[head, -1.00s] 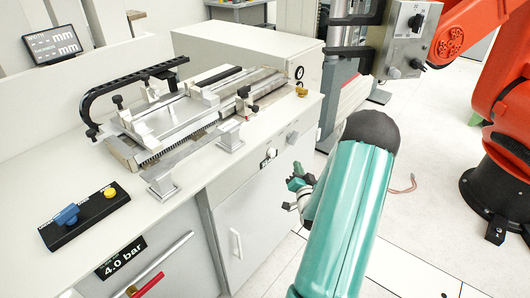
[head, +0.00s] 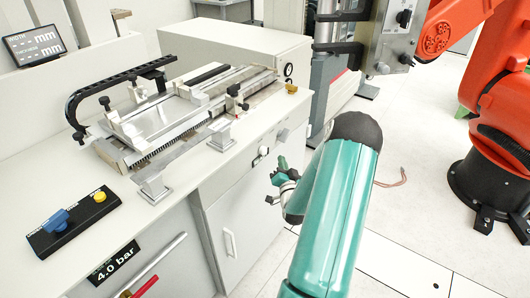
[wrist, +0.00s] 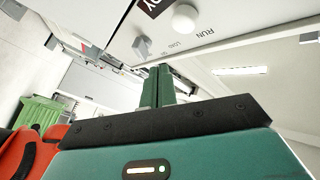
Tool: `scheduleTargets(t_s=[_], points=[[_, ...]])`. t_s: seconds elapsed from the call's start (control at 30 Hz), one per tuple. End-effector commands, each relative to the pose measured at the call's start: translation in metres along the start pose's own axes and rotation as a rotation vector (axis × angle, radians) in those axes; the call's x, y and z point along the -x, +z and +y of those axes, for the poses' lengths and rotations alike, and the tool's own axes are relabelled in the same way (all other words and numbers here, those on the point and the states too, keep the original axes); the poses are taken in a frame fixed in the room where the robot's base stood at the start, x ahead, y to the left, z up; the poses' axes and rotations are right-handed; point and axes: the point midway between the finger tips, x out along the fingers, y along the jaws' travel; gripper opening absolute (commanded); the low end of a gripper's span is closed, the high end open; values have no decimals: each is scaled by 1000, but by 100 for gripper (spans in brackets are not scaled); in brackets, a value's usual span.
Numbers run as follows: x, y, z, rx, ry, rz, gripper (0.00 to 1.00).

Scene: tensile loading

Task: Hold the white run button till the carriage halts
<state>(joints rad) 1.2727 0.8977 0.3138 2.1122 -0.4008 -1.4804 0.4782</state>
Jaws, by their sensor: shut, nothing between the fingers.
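The white run button (head: 263,151) is a small round knob on the bench's front panel. In the wrist view the white button (wrist: 184,18) shows at the top, beside the word RUN. My gripper (head: 281,163) is in front of the panel, below and right of the button in the head view. In the wrist view its green fingers (wrist: 157,72) are together and empty, apart from the button. The carriage (head: 150,120) is on the machine on the bench top; whether it moves cannot be told.
A grey selector knob (wrist: 141,47) sits beside the button and also shows in the head view (head: 282,136). A black label (wrist: 155,5) is on its other side. A cabinet door (head: 235,215) is below. An orange robot arm (head: 495,100) stands at right.

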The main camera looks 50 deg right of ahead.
Motion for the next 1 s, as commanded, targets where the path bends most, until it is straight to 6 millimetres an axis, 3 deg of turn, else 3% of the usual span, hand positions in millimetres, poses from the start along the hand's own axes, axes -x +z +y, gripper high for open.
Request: scheduleTargets(t_s=[0.37, 1.0], points=[[-29, 21, -20, 0, 1, -1, 0], [-31, 22, -22, 1, 2, -1, 0]])
